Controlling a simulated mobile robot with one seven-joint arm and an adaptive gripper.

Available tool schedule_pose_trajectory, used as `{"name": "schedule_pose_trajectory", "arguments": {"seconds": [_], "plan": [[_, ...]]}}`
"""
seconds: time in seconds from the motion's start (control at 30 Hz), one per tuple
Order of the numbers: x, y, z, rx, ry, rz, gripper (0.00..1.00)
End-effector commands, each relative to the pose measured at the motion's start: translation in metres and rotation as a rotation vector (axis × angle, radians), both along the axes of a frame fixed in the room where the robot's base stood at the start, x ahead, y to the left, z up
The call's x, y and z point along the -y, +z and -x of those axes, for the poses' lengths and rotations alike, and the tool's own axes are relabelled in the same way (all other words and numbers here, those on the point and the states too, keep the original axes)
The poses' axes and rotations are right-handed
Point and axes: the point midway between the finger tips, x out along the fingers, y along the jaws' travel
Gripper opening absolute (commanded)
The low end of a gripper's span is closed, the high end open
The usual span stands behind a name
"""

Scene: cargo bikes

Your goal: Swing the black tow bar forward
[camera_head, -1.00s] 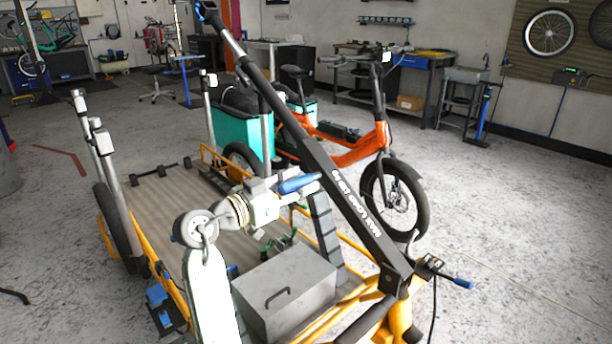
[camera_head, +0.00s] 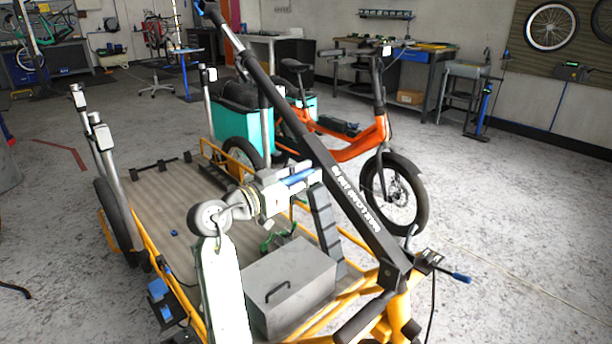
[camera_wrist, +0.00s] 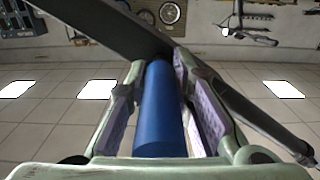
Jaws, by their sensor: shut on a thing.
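The long black tow bar (camera_head: 330,170) slants across the head view, from its high far end at the upper left down to its foot at the front of the yellow cargo bike (camera_head: 345,296). My gripper (camera_head: 308,180) is beside the middle of the bar. A blue cylindrical handle (camera_wrist: 160,115) lies lengthwise between my two jaws in the wrist view, and my gripper (camera_wrist: 158,68) is shut on it. Its far end meets the dark bar (camera_wrist: 110,25). In the head view the jaws partly cover the handle (camera_head: 297,178).
A grey box (camera_head: 290,285) stands on the bike's front, below my arm. The flat wooden cargo bed (camera_head: 160,195) is mostly clear. An orange bike (camera_head: 350,150) with a teal box (camera_head: 250,132) stands close behind the bar. The floor at right is open.

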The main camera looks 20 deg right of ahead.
Motion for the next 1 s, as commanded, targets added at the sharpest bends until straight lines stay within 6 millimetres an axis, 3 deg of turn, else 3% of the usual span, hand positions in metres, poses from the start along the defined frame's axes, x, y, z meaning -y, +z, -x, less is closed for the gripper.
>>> {"name": "schedule_pose_trajectory", "arguments": {"seconds": [0.17, 0.73, 1.0], "plan": [[0.0, 0.0, 0.0, 0.0, -0.001, 0.0, 0.0], [0.001, 0.001, 0.001, 0.002, -0.002, -0.002, 0.0], [0.014, 0.012, 0.004, 0.049, -0.004, -0.017, 0.0]]}}
